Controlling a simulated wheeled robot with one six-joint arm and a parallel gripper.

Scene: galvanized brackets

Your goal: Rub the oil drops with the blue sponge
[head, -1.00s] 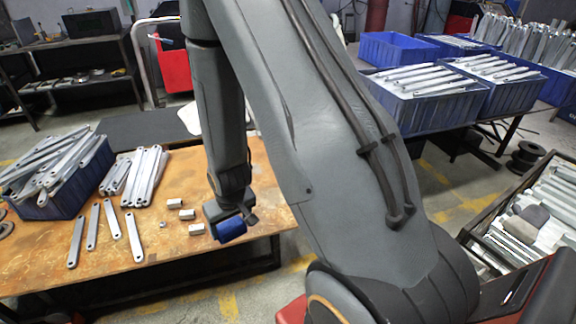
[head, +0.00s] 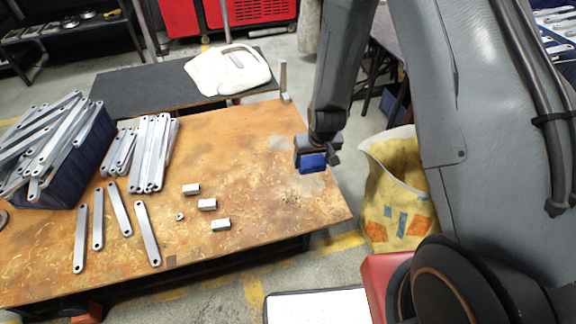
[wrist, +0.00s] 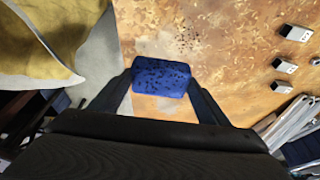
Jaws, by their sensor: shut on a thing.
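My gripper (wrist: 160,84) is shut on the blue sponge (wrist: 161,76), which is a small block with dark specks on its face. In the head view the sponge (head: 312,163) hangs under my gripper (head: 314,155) near the right edge of the rusty-brown table. It looks a little above the tabletop; exact height is hard to tell. A cluster of small dark spots, seemingly the oil drops (head: 290,198), lies on the table nearer the front than the sponge. These drops (wrist: 188,38) also show in the wrist view, just beyond the sponge.
Several metal blocks (head: 207,204) and loose brackets (head: 147,233) lie left of the sponge on the table (head: 250,235). A blue bin of brackets (head: 90,150) stands at far left. A yellow patterned bag (head: 395,190) is close beyond the right edge. The table around the drops is clear.

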